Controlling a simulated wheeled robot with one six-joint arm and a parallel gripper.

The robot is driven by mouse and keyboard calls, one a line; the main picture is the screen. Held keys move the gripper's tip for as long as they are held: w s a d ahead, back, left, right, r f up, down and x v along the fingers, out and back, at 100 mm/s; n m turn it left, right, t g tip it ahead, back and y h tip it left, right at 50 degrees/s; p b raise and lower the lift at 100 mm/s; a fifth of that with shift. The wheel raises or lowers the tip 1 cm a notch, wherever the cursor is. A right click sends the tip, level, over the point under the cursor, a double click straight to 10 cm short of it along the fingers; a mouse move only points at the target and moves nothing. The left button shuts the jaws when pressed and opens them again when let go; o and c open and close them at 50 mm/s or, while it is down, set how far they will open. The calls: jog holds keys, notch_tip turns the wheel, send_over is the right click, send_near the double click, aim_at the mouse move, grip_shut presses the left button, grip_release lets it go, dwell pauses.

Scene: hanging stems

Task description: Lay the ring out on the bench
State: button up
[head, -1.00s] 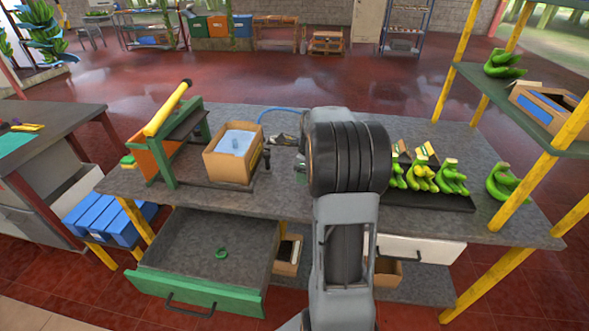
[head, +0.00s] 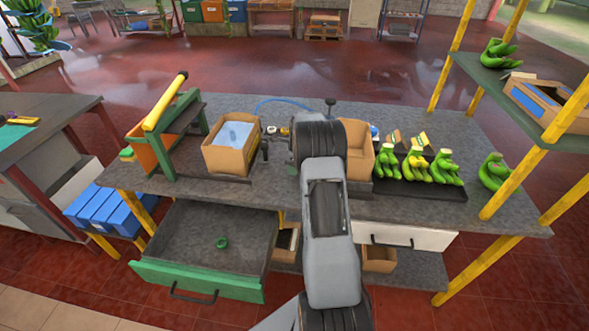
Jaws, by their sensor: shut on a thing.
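A small green ring (head: 221,242) lies on the floor of the open drawer under the bench. The drawer (head: 200,280) has a green front with a dark handle and is pulled out. The grey bench top (head: 240,195) is above and behind it. My arm reaches up and forward over the middle of the bench. Its thick dark wrist joint hides my gripper, so I see neither the fingers nor anything in them.
On the bench stand a green frame with a yellow bar (head: 166,102), a cardboard box with blue lining (head: 230,158), another cardboard box (head: 360,165) and a black tray (head: 445,191) with green bananas. A shut white drawer (head: 400,236) is at right. Bare bench shows in front.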

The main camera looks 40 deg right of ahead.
jog(key=shift+f, duration=0.8)
jog(key=shift+f, duration=0.2)
jog(key=o, duration=0.9)
